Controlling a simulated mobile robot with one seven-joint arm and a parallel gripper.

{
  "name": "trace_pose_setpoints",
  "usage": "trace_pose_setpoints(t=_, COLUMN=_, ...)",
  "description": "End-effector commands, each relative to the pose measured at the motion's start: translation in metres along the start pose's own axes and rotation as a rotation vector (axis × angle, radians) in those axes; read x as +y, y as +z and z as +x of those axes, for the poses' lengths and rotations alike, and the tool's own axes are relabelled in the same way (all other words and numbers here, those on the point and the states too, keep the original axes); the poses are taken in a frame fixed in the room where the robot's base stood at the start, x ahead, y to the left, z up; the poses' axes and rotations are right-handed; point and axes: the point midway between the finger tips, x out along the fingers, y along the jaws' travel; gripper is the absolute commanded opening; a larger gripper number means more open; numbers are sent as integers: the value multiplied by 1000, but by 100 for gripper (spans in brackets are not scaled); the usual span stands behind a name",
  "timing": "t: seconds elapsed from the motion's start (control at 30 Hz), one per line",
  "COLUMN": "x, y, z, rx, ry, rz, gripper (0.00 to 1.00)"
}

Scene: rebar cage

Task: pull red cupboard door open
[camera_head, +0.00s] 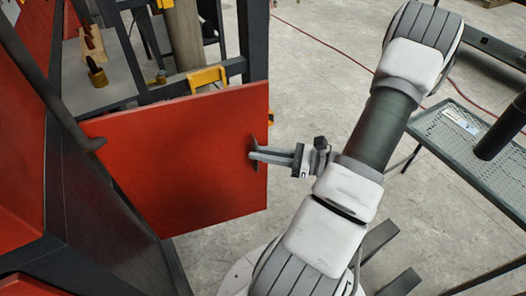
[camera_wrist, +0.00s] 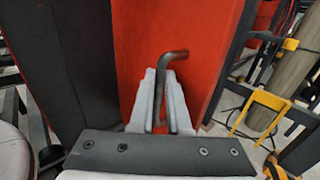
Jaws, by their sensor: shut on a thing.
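The red cupboard door (camera_head: 175,160) stands out from the dark cupboard frame (camera_head: 95,225) at the left of the head view, with a gap below it. It also fills the upper middle of the wrist view (camera_wrist: 205,40). Its dark bent bar handle (camera_wrist: 172,55) sits near the door's right edge in the head view. My gripper (camera_head: 256,156) reaches it from the right. In the wrist view its two grey fingers (camera_wrist: 161,105) are on either side of the handle, shut on it. The handle's lower part is partly hidden between the fingers.
A grey perforated table (camera_head: 475,150) with a dark cylinder stands at the right. A dark metal frame with a yellow bracket (camera_head: 207,77) is behind the door. A red cable (camera_head: 320,40) lies on the floor.

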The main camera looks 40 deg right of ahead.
Motion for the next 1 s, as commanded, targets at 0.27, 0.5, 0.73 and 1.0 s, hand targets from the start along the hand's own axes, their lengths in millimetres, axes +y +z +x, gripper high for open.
trace_pose_setpoints(t=0.27, x=4, y=0, z=4, rx=-5, ry=14, rz=5, gripper=27)
trace_pose_setpoints(t=0.5, x=2, y=0, z=2, rx=-2, ry=6, rz=2, gripper=44)
trace_pose_setpoints(t=0.73, x=1, y=0, z=-3, rx=-2, ry=2, rz=1, gripper=44)
trace_pose_setpoints(t=1.0, x=0, y=-1, z=-51, rx=0, ry=-1, rz=-1, gripper=44)
